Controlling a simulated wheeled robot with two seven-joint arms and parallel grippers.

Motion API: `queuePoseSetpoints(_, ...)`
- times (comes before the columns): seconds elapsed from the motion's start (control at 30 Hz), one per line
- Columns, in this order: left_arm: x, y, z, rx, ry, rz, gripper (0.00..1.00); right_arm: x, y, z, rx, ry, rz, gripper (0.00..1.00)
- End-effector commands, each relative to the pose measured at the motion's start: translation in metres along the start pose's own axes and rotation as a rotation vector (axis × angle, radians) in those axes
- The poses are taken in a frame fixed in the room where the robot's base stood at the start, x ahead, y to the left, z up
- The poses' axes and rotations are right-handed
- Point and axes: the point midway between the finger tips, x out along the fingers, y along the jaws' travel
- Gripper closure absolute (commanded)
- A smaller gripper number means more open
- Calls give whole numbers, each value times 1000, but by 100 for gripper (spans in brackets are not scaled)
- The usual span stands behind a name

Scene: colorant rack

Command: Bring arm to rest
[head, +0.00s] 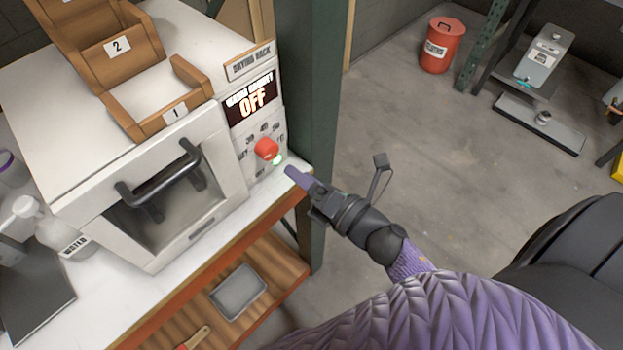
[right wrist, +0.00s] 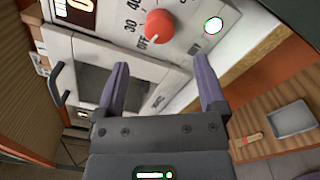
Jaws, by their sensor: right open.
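My right gripper (head: 295,176) is in front of the control panel of a white oven-like machine, close to its red knob (head: 266,149). In the right wrist view my right gripper (right wrist: 160,82) has its two purple fingers apart with nothing between them. The red knob (right wrist: 159,27) shows beyond the fingertips, apart from them, and a lit green-white button (right wrist: 213,25) is to its right. The machine's display (head: 251,100) reads OFF. My left gripper is not in view.
The machine's door with a black handle (head: 160,176) is closed. Wooden bins (head: 160,118) sit on top. A green post (head: 318,120) stands right beside my right gripper. A grey tray (head: 238,292) lies on the lower shelf. Open floor (head: 420,130) lies to the right.

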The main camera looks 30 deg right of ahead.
Motion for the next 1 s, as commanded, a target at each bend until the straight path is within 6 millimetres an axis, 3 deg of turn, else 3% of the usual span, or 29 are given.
queuePoseSetpoints(0.1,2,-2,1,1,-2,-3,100,-19,-1,-1,0,1,-2,10)
queuePoseSetpoints(0.2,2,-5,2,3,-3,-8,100,-26,0,0,-1,0,-1,10)
queuePoseSetpoints(0.6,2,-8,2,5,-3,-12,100,-27,0,0,0,0,-1,10)
queuePoseSetpoints(0.67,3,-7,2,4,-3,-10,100,-27,-9,-3,41,-2,-24,10)
queuePoseSetpoints(0.77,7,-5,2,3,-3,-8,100,-36,-61,-25,299,-26,-180,10)
queuePoseSetpoints(0.83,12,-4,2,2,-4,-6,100,-55,-118,-58,604,-81,-377,10)
queuePoseSetpoints(0.9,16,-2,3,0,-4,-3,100,-89,-174,-98,912,-177,-605,10)
queuePoseSetpoints(1.0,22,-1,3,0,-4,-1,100,-153,-232,-157,1274,-380,-932,10)
